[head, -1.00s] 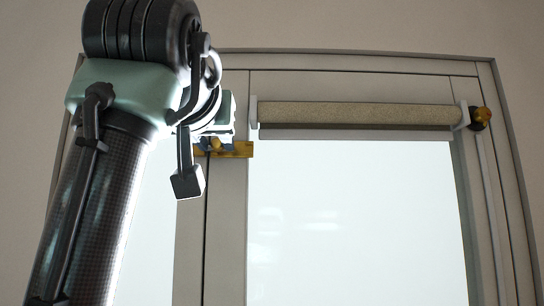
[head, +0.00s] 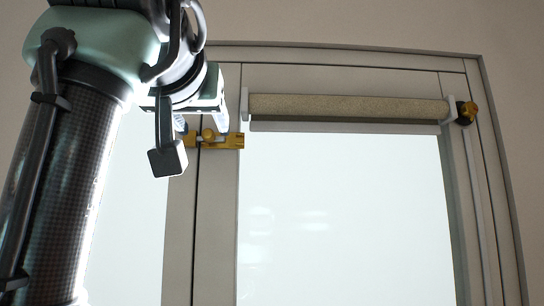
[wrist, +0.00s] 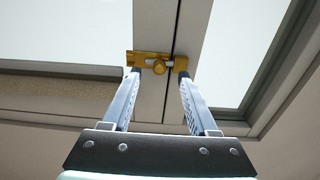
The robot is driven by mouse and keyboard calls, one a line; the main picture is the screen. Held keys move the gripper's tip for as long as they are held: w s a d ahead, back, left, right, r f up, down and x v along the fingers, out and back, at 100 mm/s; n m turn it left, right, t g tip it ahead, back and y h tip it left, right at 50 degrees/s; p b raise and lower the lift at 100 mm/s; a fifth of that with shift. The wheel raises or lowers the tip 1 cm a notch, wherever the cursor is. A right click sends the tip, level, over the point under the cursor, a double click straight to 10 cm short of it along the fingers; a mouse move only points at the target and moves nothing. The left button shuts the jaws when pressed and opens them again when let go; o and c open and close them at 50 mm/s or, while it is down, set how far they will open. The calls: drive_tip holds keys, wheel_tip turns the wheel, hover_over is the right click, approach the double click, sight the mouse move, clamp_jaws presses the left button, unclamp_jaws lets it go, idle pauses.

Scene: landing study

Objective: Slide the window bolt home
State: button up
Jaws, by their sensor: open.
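The brass window bolt (head: 228,141) is mounted across the seam between two frame members, with its round knob (head: 208,135) showing. In the wrist view the bolt plate (wrist: 142,58) is left of the seam and a smaller brass catch (wrist: 181,63) right of it. A pale rod shows beside the knob (wrist: 160,67), towards the catch; I cannot tell how far it enters. My gripper (wrist: 160,76) is open and empty. Its fingertips show on either side of the knob, apart from it. In the head view the gripper (head: 201,123) is beside the bolt, partly hidden by my arm.
A beige roller blind (head: 345,107) runs along the top of the right pane, close to the bolt. A dark and brass fitting (head: 466,112) is at its right end. Bright glass panes (head: 340,215) and the grey window frame (head: 218,240) surround the bolt.

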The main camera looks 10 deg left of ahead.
drive_tip(key=shift+b+v, duration=0.45)
drive_tip(key=shift+v, duration=0.7)
drive_tip(key=w+d+f+m+t+h+b, duration=0.1)
drive_tip(key=w+d+f+t+h+b, duration=0.1)
drive_tip(key=d+f+b, duration=0.45)
drive_tip(key=w+d+f+m+t+h+b, duration=0.1)
drive_tip(key=w+d+f+t+b, duration=0.15)
drive_tip(key=f, duration=0.75)
drive_tip(key=s+d+f+t+h+b, duration=0.1)
drive_tip(key=s+d+f+t+b, duration=0.1)
drive_tip(key=s+f, duration=0.5)
drive_tip(key=s+d+f+m+t+h+b, duration=0.1)
drive_tip(key=s+d+f+t+b, duration=0.2)
drive_tip(key=s+d+f, duration=0.4)
drive_tip(key=shift+d+f+b, duration=0.35)
drive_tip(key=shift+f+b, duration=0.15)
drive_tip(key=shift+b, duration=0.05)
drive_tip(key=shift+w+t, duration=0.1)
drive_tip(key=shift+t, duration=0.15)
